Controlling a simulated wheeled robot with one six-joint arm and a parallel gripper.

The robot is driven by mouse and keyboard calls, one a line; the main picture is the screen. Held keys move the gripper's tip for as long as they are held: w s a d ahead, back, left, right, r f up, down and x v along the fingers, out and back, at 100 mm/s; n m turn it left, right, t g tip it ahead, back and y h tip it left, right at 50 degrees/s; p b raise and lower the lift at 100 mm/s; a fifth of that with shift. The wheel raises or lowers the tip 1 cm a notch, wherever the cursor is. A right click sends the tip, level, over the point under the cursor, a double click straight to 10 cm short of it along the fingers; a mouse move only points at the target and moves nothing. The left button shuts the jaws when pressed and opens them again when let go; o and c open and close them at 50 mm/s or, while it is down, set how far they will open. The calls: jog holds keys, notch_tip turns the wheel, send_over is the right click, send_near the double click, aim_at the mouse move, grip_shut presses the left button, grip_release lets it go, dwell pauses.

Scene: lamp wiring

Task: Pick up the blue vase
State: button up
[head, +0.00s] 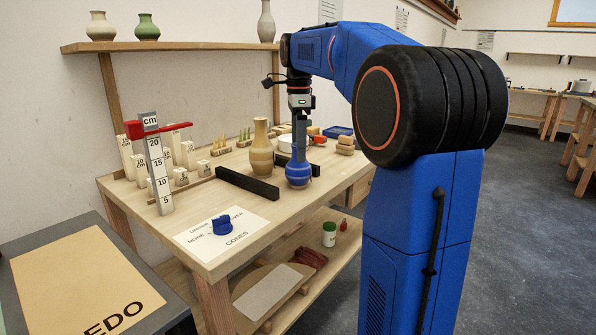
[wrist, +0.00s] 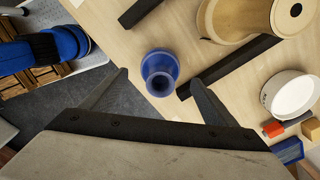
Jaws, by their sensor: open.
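The blue vase (head: 298,172) stands upright on the wooden table near its front edge, with lighter bands around its body. In the wrist view the blue vase (wrist: 160,74) is seen from above, its dark mouth toward the camera. My gripper (head: 299,122) hangs pointing down directly over the vase in the head view. In the wrist view my gripper (wrist: 158,82) is open, with one finger on each side of the vase and a gap to both. Whether the fingertips reach down to the vase's neck is hard to tell.
A tan vase (head: 261,148) stands left of the blue one. Dark bars (head: 247,186) lie beside it on the table. A measuring post (head: 157,165) with a red arm, pale blocks, a white round dish (wrist: 292,95) and a paper sheet (head: 238,240) are also there.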

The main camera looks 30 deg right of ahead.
aim_at(298, 167)
jog(key=shift+f, duration=3.65)
jog(key=c, duration=1.4)
jog(key=shift+r, duration=0.1)
